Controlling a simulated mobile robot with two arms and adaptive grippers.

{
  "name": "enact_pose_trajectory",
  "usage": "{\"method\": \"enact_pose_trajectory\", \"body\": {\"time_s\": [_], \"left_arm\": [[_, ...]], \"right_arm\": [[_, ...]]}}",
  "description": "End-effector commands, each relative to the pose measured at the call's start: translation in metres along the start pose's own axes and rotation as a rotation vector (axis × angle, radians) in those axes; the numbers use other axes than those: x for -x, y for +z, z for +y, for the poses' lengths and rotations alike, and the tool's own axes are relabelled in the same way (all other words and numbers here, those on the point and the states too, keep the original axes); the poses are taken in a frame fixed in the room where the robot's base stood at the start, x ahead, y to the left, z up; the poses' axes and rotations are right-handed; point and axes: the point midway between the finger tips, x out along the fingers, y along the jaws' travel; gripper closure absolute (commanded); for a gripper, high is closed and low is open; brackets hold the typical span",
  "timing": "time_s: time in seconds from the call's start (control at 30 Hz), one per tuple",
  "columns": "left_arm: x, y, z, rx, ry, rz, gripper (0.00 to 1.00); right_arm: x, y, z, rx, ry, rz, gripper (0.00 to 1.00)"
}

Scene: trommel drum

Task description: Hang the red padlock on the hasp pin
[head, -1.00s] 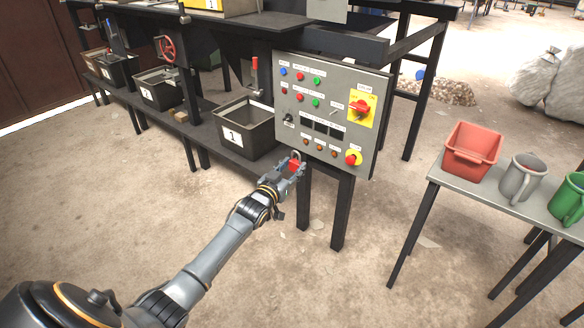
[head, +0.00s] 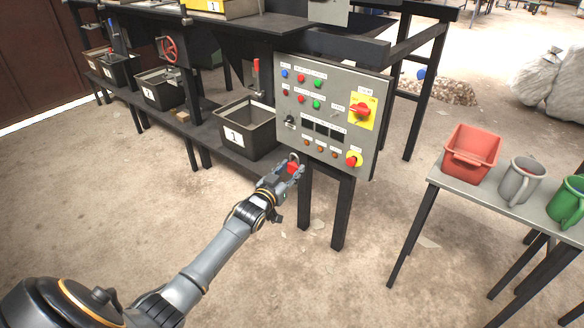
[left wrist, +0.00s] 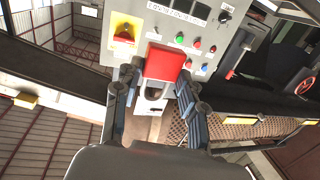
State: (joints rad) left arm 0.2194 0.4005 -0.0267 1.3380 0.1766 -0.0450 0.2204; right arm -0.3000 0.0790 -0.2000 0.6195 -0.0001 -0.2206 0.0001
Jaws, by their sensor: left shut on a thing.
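My left gripper (head: 290,171) is shut on the red padlock (head: 293,168), just below the lower left edge of the grey control panel (head: 287,125). The padlock's metal shackle points up in the head view. In the left wrist view the padlock (left wrist: 164,62) sits between the two fingers (left wrist: 155,85), in front of the panel (left wrist: 95,50). A red rotary switch (head: 361,110) on a yellow plate is at the panel's right. I cannot make out the hasp pin clearly. My right gripper is not in view.
A numbered bin (head: 262,140) stands on the low shelf left of the panel. A red emergency button (head: 353,159) sits at the panel's lower right. A side table (head: 445,178) at right holds a red tub (head: 470,152), a grey mug (head: 522,180) and a green mug (head: 568,200).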

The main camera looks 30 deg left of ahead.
Motion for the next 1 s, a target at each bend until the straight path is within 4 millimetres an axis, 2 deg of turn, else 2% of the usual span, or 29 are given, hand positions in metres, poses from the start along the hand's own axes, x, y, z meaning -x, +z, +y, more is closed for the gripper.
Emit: {"method": "enact_pose_trajectory", "body": {"time_s": [1.0], "left_arm": [[0.030, 0.000, -0.006, 0.000, 0.000, 0.001, 0.95]], "right_arm": [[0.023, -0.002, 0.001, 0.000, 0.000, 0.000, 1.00]]}}
